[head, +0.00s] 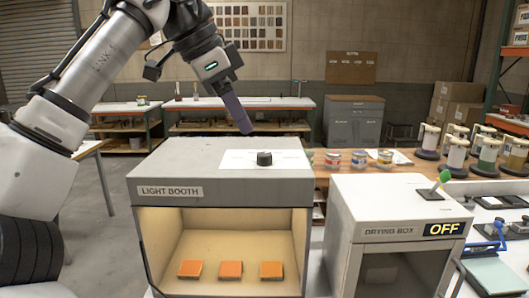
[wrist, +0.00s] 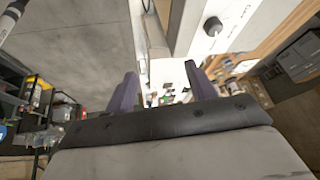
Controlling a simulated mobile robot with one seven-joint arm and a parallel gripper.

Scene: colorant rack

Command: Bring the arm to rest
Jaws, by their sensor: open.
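My gripper (head: 245,130) hangs from my raised arm above the back of the light booth in the head view. Its purple-grey fingers point down and a little right, close to the black knob (head: 264,158) on the booth's top. I cannot tell the exact gap. In the wrist view my gripper (wrist: 160,76) shows two fingers wide apart with nothing between them. The light booth (head: 168,191) is lit inside and holds three orange samples (head: 231,269) on its floor. The knob also shows in the wrist view (wrist: 212,26).
The drying box (head: 393,234) stands right of the booth, with an OFF sign and a green-tipped lever (head: 441,180). A grey cabinet (head: 353,122) stands farther back. Open floor shows at left.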

